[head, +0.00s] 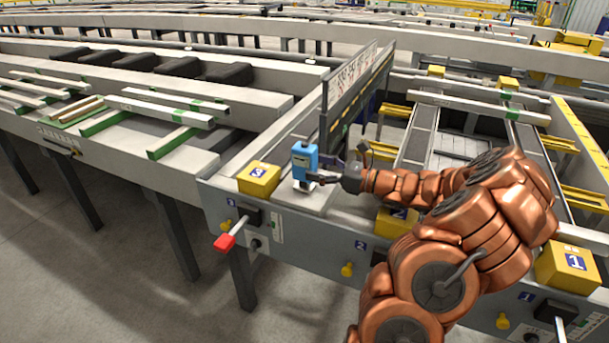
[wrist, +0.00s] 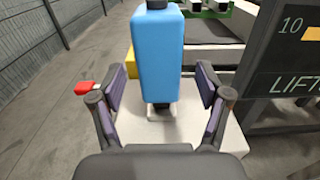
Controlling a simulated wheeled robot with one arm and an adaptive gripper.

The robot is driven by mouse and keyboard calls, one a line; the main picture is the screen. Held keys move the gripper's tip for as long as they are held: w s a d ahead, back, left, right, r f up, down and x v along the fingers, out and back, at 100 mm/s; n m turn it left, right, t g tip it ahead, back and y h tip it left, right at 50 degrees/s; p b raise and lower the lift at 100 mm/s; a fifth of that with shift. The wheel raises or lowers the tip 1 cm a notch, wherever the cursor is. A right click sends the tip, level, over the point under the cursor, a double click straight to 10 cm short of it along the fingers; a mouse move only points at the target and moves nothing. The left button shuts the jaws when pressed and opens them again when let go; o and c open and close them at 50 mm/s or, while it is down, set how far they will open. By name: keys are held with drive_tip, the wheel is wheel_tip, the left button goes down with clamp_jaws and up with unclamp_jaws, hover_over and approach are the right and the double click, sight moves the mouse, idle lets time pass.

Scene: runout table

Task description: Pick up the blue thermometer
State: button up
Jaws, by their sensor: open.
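The blue thermometer (head: 305,160) stands upright on a light grey ledge of the runout table, just right of a yellow block. In the wrist view the blue thermometer (wrist: 158,52) rises straight ahead, its narrower dark lower part above a pale base. My gripper (head: 318,172) reaches in from the right at the thermometer's height. In the wrist view my gripper (wrist: 160,88) has its fingers spread apart, one on each side of the thermometer's lower part. Gaps show between the fingers and the thermometer. The thermometer's far side is hidden.
A yellow block (head: 259,179) marked 3 sits close left of the thermometer. A tall dark panel (head: 345,105) stands behind it. A red-ended lever (head: 226,241) sticks out from the table's front. Open floor (head: 110,270) lies at the lower left.

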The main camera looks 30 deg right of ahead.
sight(315, 155)
drive_tip(key=b+x, duration=0.1)
drive_tip(key=x, duration=0.3)
drive_tip(key=shift+w+a, duration=0.1)
drive_tip(key=c, duration=1.2)
drive_tip(key=shift+r, duration=0.1)
drive_tip(key=shift+r, duration=0.55)
drive_tip(key=r, duration=0.2)
drive_tip(key=shift+s+r, duration=0.25)
drive_tip(key=shift+s, duration=0.15)
drive_tip(key=s, duration=0.5)
drive_tip(key=s+r, duration=0.1)
drive_tip(key=s, duration=0.4)
drive_tip(key=s+a, duration=0.1)
drive_tip(key=s, duration=0.4)
drive_tip(key=shift+s+r, duration=0.1)
drive_tip(key=shift+r, duration=0.05)
